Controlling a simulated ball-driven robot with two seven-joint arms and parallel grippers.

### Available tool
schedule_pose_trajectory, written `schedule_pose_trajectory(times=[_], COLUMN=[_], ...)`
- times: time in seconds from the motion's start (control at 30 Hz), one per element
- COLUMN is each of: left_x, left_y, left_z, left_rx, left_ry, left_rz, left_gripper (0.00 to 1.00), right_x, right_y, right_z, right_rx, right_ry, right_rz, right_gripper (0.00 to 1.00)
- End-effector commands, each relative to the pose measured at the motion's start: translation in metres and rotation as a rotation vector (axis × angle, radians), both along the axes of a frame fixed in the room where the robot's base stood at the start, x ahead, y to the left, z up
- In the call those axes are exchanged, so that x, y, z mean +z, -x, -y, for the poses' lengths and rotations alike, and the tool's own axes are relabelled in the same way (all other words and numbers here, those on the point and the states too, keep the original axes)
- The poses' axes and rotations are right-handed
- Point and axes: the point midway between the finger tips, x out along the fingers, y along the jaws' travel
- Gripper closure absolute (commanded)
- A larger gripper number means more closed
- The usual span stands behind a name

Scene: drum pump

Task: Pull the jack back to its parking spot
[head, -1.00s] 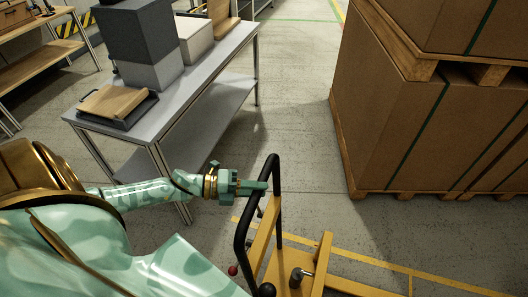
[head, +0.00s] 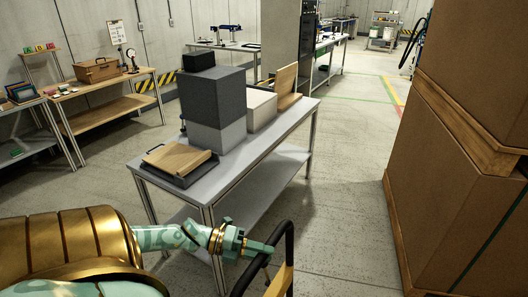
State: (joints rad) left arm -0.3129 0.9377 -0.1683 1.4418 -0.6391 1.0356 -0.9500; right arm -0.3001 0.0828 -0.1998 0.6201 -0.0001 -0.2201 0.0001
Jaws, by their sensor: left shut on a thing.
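The jack's black looped handle (head: 288,240) stands at the bottom middle of the head view. My right gripper is not in view. No parking spot marking for the jack can be made out in this view.
A grey metal table (head: 262,156) with boxes and a wooden board stands close ahead on the left. Tall stacked cartons on wooden pallets (head: 440,190) fill the right side. Clear concrete floor (head: 345,170) runs between them. Workbenches (head: 115,103) line the far wall.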

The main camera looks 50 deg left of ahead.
Motion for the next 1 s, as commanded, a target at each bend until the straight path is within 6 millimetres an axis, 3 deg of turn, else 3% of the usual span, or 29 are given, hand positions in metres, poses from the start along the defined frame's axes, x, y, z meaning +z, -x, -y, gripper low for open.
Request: schedule_pose_trajectory(times=[0.13,0.17,0.23,0.53,0.67,1.0], left_x=[-0.007,-0.007,-0.006,-0.002,0.000,0.015], left_y=[0.003,0.003,0.003,0.002,0.009,0.066], left_z=[-0.001,-0.001,-0.001,-0.001,-0.010,-0.075], left_rx=[0.001,0.001,0.000,0.000,0.001,0.003], left_ry=[-0.012,-0.012,-0.012,-0.005,-0.006,-0.007], left_rz=[-0.012,-0.012,-0.011,-0.004,-0.007,-0.012], left_gripper=[1.00,0.72,0.53,0.53,0.53,0.53], right_x=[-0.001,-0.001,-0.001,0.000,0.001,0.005], right_y=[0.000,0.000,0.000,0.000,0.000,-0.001], right_z=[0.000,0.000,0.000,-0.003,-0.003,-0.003], right_rx=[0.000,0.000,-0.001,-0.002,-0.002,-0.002], right_ry=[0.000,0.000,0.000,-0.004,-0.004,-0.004], right_rz=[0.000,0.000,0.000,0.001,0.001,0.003], right_gripper=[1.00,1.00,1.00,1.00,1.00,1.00])
